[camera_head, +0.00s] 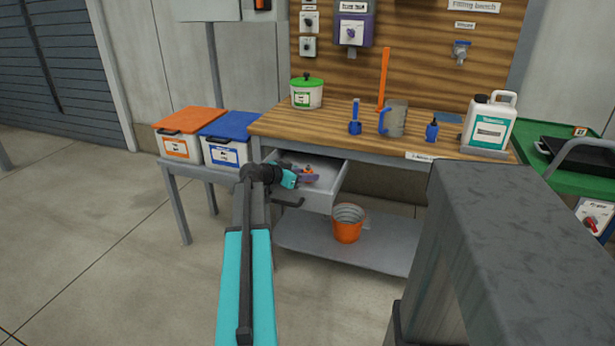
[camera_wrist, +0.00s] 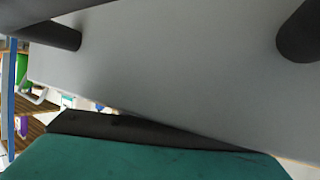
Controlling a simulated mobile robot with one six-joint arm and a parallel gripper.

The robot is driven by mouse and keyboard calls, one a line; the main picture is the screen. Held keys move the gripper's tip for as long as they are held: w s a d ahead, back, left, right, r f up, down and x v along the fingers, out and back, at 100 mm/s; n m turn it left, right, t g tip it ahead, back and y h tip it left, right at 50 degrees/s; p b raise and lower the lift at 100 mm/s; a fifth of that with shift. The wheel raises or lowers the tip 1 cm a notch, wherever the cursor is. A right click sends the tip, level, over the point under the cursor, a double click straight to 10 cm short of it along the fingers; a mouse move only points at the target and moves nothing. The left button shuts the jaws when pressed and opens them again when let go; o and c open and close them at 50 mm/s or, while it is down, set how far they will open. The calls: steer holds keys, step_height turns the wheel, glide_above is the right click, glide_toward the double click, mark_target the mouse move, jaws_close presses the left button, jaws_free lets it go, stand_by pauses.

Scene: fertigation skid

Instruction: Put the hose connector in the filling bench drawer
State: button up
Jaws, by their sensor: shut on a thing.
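The filling bench drawer (camera_head: 328,191) is a light grey box, pulled open under the left part of the bench. My gripper (camera_head: 308,177) is over the open drawer, within its outline in the head view. It is shut on a small orange and dark piece (camera_head: 309,169), which looks like the hose connector. My arm hides part of the piece and of the drawer floor, so I cannot tell whether it touches the drawer.
The wooden bench top (camera_head: 345,127) holds a green-lidded tub (camera_head: 306,95), a grey jug (camera_head: 395,120), blue fittings and a white canister (camera_head: 487,122). Orange (camera_head: 178,143) and blue-lidded (camera_head: 224,150) boxes stand left of the drawer. An orange bucket (camera_head: 347,230) stands on the lower shelf.

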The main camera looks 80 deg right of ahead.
steer(key=shift+a+f+b, duration=0.1)
steer(key=shift+f+b, duration=0.45)
steer(key=shift+b, duration=0.1)
steer(key=o, duration=1)
steer(key=shift+f, duration=0.1)
steer(key=shift+s+a, duration=0.1)
steer(key=shift+r+p, duration=0.65)
steer(key=shift+p, duration=0.4)
steer(key=v, duration=1.2)
steer(key=shift+r, duration=0.15)
steer(key=shift+r, duration=0.1)
